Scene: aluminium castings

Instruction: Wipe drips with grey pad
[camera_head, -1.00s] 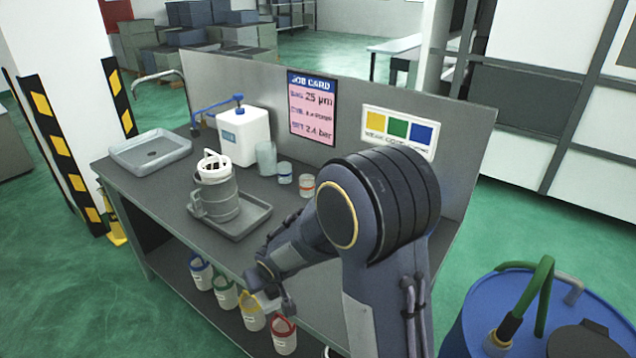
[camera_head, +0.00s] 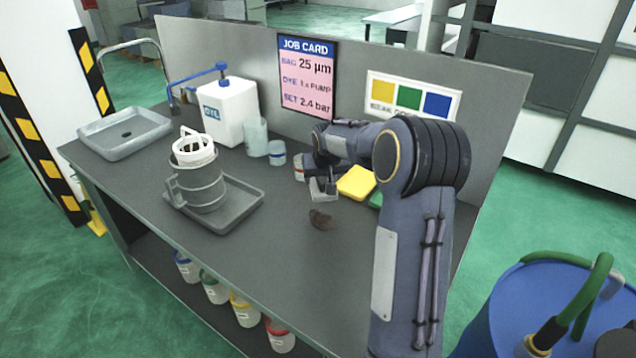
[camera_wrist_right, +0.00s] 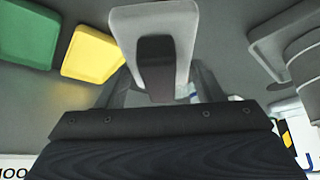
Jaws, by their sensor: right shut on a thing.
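My right gripper (camera_head: 328,180) is shut on the grey pad (camera_head: 320,191), above the bench top near its middle. A brown drip mark (camera_head: 322,220) lies on the bench just below and in front of the pad; I cannot tell whether the pad touches the bench. My left gripper is not in view.
A yellow pad (camera_head: 357,182) and a partly hidden green pad (camera_head: 376,200) lie beside my right gripper. Small jars (camera_head: 277,153) and a white pump container (camera_head: 228,110) stand behind. A grey tray (camera_head: 243,211) holds a strainer housing (camera_head: 199,187).

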